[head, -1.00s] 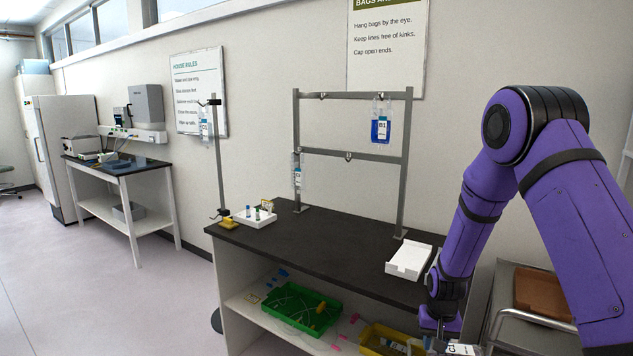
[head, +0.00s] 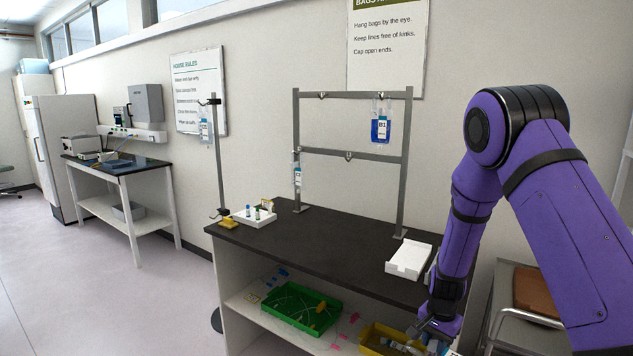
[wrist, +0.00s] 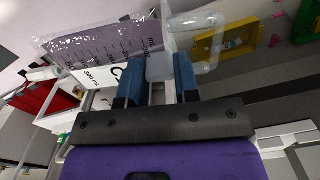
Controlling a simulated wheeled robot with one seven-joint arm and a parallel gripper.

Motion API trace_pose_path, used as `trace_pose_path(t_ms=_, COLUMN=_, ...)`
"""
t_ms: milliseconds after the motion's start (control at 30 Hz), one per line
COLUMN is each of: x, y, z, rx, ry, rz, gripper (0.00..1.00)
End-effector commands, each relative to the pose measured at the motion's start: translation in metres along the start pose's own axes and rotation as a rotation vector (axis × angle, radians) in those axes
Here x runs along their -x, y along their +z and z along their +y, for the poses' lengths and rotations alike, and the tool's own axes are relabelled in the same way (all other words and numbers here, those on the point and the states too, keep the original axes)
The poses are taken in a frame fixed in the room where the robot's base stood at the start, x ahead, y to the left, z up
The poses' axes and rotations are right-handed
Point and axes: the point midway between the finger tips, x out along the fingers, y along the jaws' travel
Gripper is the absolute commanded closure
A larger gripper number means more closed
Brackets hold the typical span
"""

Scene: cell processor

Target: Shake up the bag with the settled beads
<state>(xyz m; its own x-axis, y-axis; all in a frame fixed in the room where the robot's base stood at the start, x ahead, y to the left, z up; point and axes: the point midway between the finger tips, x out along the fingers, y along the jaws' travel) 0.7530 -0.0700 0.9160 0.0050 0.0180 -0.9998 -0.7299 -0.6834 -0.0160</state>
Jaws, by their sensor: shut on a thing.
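My gripper (head: 437,328) is low at the right of the head view, in front of the bench by the yellow bin. In the wrist view its blue fingers (wrist: 158,80) are shut on the end of a clear bag (wrist: 105,42). The bag has a white label and printed volume marks, and stretches to the upper left, looking lilac; I cannot tell whether beads lie in it. It is mostly out of the head view. A blue bag marked B1 (head: 381,128) hangs on the rack. Clear labelled bags hang at the rack's left post (head: 297,172) and on a pole (head: 204,128).
The grey rack (head: 403,190) stands on the dark bench (head: 330,253), which holds a white tray (head: 408,262) and a small tray with vials (head: 252,219). A green bin (head: 300,305) and yellow bin (head: 375,340) sit below. A cart (head: 530,318) stands at the right.

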Motion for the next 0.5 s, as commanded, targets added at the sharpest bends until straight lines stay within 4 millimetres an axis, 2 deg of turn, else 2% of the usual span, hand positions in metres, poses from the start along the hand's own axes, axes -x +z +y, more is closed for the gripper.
trace_pose_path(t_ms=300, x=0.0001, y=-0.0007, z=0.0003, rx=0.562, ry=-0.001, rz=0.002, gripper=1.0)
trace_pose_path(t_ms=500, x=0.0001, y=-0.0003, z=0.0, rx=0.799, ry=0.0, rz=0.002, gripper=1.0)
